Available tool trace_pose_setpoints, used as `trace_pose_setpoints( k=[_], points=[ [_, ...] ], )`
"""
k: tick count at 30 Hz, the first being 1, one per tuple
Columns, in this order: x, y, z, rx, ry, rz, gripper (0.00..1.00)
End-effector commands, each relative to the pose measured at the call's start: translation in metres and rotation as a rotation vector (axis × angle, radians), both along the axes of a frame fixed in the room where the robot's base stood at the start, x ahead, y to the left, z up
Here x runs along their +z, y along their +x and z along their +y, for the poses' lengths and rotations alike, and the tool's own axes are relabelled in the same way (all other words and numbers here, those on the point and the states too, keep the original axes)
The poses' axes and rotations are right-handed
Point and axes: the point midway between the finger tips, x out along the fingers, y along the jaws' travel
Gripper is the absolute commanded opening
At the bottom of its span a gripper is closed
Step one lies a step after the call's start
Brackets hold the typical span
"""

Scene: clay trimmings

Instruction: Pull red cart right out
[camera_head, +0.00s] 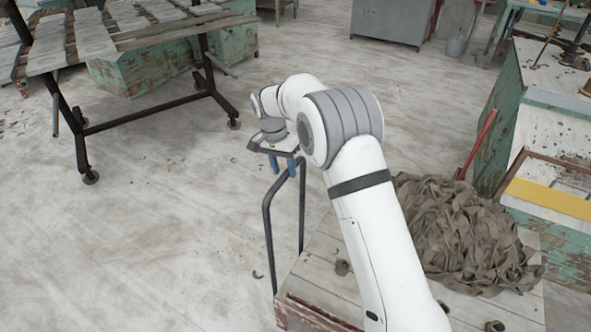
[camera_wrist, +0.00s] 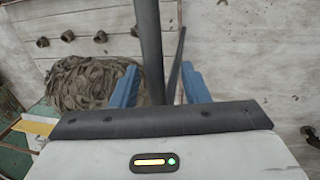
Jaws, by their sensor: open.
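The cart (camera_head: 318,312) has a pale plank deck and a worn red edge, at the bottom of the head view. A dark tubular handle (camera_head: 268,235) rises from its far left end. A heap of grey-brown clay trimmings (camera_head: 460,235) lies on the deck; it also shows in the wrist view (camera_wrist: 85,85). My gripper (camera_head: 283,168), with blue fingers, is open at the top of the handle. In the wrist view a dark handle bar (camera_wrist: 150,45) passes between the open fingers (camera_wrist: 160,85). Whether either finger touches it, I cannot tell.
A dark-framed table on casters (camera_head: 130,120) stands at upper left. Green peeling cabinets (camera_head: 505,125) stand close on the right, with a red pole (camera_head: 477,145) leaning beside the heap. A grey cabinet (camera_head: 390,20) is at the back. The floor (camera_head: 180,230) left of the cart is clear.

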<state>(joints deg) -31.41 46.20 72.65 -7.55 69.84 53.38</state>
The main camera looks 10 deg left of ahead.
Motion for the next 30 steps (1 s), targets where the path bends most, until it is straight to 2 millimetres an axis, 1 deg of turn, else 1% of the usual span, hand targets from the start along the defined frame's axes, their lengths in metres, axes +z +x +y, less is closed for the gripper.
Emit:
trace_pose_setpoints(
  k=[4,8,18,21,24,30],
  points=[
    [0.005,0.001,-0.001,-0.001,-0.001,0.000,0.41],
    [0.016,0.001,0.001,-0.002,-0.001,0.000,0.41],
    [0.064,0.002,0.007,-0.006,0.000,0.000,0.41],
    [0.074,0.003,0.009,-0.007,0.000,0.000,0.41],
    [0.078,0.003,0.009,-0.007,0.001,-0.001,0.41],
    [0.078,0.002,0.011,-0.006,0.001,0.000,0.41]
  ],
)
